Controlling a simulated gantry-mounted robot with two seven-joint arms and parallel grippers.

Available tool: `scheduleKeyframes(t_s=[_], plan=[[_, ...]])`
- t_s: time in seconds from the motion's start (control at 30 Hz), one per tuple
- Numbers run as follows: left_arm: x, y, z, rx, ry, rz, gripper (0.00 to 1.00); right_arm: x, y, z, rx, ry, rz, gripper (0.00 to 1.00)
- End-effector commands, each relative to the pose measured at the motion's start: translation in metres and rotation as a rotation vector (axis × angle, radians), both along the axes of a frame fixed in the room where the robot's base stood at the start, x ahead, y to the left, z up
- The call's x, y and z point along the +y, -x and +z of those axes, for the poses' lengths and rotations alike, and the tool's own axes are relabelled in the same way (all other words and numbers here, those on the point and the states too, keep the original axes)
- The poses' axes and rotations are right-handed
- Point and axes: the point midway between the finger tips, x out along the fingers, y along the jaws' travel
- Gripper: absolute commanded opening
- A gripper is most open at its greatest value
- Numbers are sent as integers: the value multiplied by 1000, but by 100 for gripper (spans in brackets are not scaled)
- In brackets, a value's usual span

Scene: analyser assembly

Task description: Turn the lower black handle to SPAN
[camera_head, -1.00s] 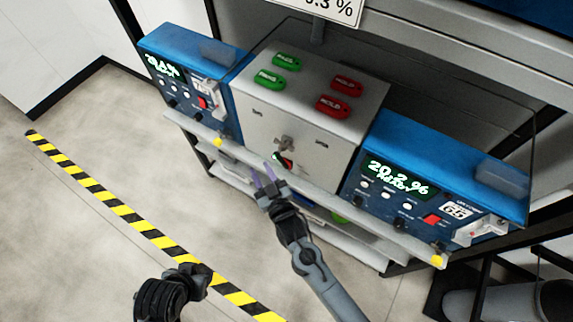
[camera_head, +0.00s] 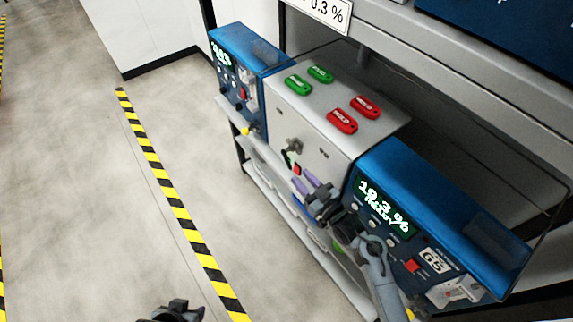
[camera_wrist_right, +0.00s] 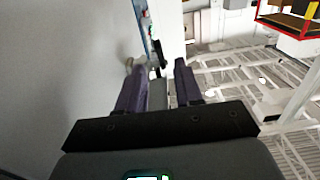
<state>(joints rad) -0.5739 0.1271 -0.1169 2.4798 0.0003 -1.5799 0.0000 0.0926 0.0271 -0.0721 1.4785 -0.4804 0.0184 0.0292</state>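The grey analyser box (camera_head: 318,122) stands between two blue units. On its front face are a metal valve fitting (camera_head: 293,145) and, below it, a small dark handle (camera_head: 291,158) with green and red marks beside it; label text there is too small to read. In the right wrist view a black handle (camera_wrist_right: 159,59) shows beyond the fingers, near a round metal part (camera_wrist_right: 130,64). My right gripper (camera_head: 303,178) has its purple fingers apart, just below and right of the handle, with nothing visibly held. My left gripper (camera_head: 178,312) is partly cut off at the bottom edge.
Green tags (camera_head: 298,84) and red tags (camera_head: 342,121) lie on the box top. The right blue unit (camera_head: 430,205) reads 19.3 % READY, close beside my right arm. A rail (camera_head: 262,150) runs below the fronts. The floor at left is clear.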

Motion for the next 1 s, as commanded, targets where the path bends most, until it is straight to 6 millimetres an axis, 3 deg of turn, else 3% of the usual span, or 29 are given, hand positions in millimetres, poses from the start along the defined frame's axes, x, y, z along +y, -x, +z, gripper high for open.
scheduleKeyframes(t_s=[0.3, 0.5, 0.97, 1.0], plan=[[-1, 2, -10, 6, 3, -2, 43, 28, -45, 0, -1, -1, 0, 35], [-3, 2, -13, 6, 9, 2, 43, 39, -63, 0, 0, 0, 0, 35], [-4, 2, -14, 6, 13, 5, 43, 43, -70, 0, 0, 1, 0, 35], [-4, 2, -14, 6, 13, 4, 43, 43, -70, 0, 0, 1, 0, 29]])
